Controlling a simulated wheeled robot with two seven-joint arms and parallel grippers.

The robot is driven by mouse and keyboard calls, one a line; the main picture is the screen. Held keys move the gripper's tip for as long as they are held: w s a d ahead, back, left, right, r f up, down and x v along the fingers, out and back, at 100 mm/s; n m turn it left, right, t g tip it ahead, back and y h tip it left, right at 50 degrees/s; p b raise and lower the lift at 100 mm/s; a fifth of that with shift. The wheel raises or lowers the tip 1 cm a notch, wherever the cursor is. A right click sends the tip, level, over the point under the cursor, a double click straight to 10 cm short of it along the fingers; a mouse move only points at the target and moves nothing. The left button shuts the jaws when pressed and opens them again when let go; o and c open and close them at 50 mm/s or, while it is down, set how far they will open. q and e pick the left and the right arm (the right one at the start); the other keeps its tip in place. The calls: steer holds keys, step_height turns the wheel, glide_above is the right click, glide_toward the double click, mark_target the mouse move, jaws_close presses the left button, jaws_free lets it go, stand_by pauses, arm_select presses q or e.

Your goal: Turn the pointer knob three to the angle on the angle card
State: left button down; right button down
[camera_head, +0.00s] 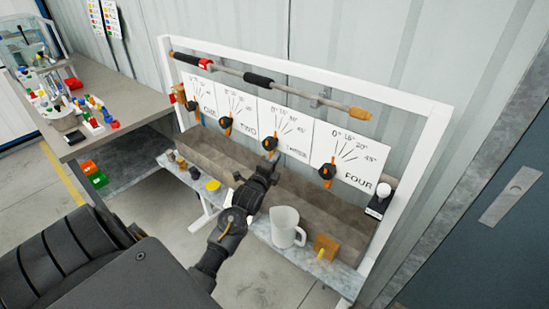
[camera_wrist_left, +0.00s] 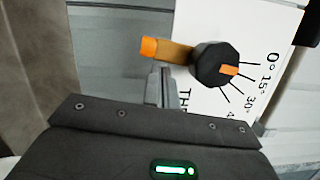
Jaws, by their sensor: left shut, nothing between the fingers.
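Pointer knob three (camera_head: 270,144) is a black knob with an orange pointer on a white scale card (camera_head: 290,125) marked with degree lines. In the head view its orange tail hangs below the hub. In the left wrist view the knob (camera_wrist_left: 212,65) shows large, its orange tail reaching left and an orange mark on its face among the scale lines. My left gripper (camera_head: 268,168) is shut and empty just below the knob; its fingers (camera_wrist_left: 168,88) end close to the orange tail. Whether they touch cannot be told. I cannot make out a separate angle card. My right gripper is not in view.
Similar knobs one (camera_head: 195,106), two (camera_head: 225,123) and four (camera_head: 327,171) sit along the panel. A white jug (camera_head: 286,226) and an orange block (camera_head: 326,247) stand on the shelf below. A white frame (camera_head: 437,150) surrounds the panel. A cluttered bench (camera_head: 125,115) is at left.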

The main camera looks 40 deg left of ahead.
arm_select(q)
steer(key=shift+a+m+b, duration=0.45)
steer(key=shift+a+m, duration=0.35)
steer(key=shift+d, duration=0.1)
steer(key=s+d+f+b, duration=0.2)
steer(key=s+d, duration=0.4)
steer(key=s, duration=0.3)
steer(key=shift+s+f, duration=0.25)
steer(key=shift+s, duration=0.1)
